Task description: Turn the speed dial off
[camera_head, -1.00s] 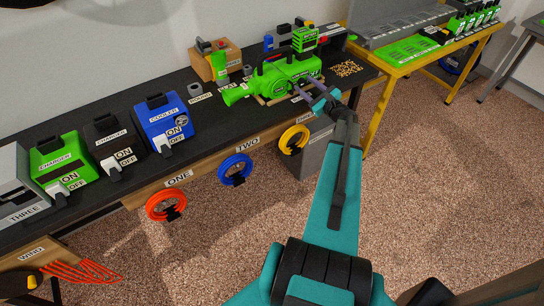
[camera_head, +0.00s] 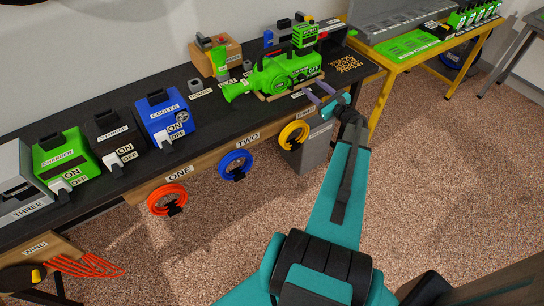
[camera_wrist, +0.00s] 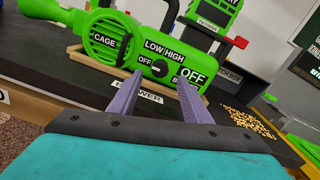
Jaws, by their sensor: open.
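The green blower tool (camera_head: 290,72) lies in a wooden cradle at the back right of the dark bench. In the wrist view the blower's side (camera_wrist: 104,30) carries a small dark speed dial (camera_wrist: 159,69), with LOW and HIGH labels above it and a small OFF label at its upper left. I cannot tell clearly which label the dial points to. A larger OFF label (camera_wrist: 193,77) sits to its right. My gripper (camera_wrist: 158,78) is open, its two purple fingers apart and empty, in front of the blower. In the head view my gripper (camera_head: 314,88) is at the bench's front edge.
Blue cooler (camera_head: 160,118), black charger (camera_head: 115,142) and green charger (camera_head: 64,160) boxes stand left on the bench. Orange (camera_head: 167,199), blue (camera_head: 235,165) and yellow (camera_head: 294,134) coils hang on the bench front. A grey bin (camera_head: 306,153) stands below.

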